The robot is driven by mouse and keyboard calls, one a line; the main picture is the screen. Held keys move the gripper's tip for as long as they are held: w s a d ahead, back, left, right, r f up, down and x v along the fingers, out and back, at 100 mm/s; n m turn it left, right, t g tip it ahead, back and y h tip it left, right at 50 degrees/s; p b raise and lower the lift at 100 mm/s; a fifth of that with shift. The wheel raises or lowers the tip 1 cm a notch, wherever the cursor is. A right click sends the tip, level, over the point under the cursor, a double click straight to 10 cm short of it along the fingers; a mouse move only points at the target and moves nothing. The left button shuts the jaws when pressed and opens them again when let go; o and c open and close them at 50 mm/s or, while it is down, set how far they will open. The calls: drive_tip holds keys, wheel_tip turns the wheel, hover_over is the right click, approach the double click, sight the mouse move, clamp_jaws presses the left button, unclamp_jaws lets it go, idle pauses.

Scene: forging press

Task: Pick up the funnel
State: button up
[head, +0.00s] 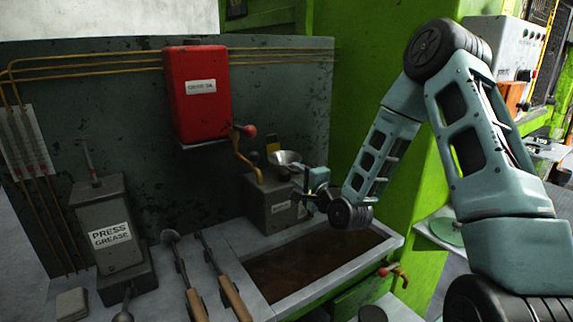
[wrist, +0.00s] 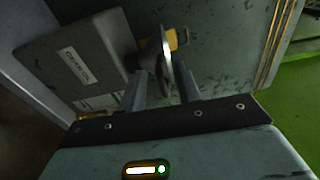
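The funnel (head: 286,157) is a shiny metal cone standing mouth up on top of a dark grey labelled box (head: 272,205) in the head view. In the wrist view, the funnel (wrist: 166,50) appears nearly edge-on, its bright rim between my fingers. My gripper (head: 308,190) is at the right of the box, close to the funnel. In the wrist view, the two fingers of my gripper (wrist: 161,75) stand apart on either side of the rim, with visible gaps. Contact with the funnel cannot be made out.
A red grease box (head: 200,95) with a red-knobbed crank hangs behind. A yellow-and-black item (head: 272,148) stands behind the funnel. A dark-filled tray (head: 390,243) lies in front. Two long-handled tools (head: 232,298) and a press grease pump (head: 108,232) are at left.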

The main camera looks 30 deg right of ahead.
drive_tip(key=shift+w, duration=1.1)
clamp_jaws()
wheel_tip(320, 180, up, 21)
drive_tip(key=p, duration=1.5)
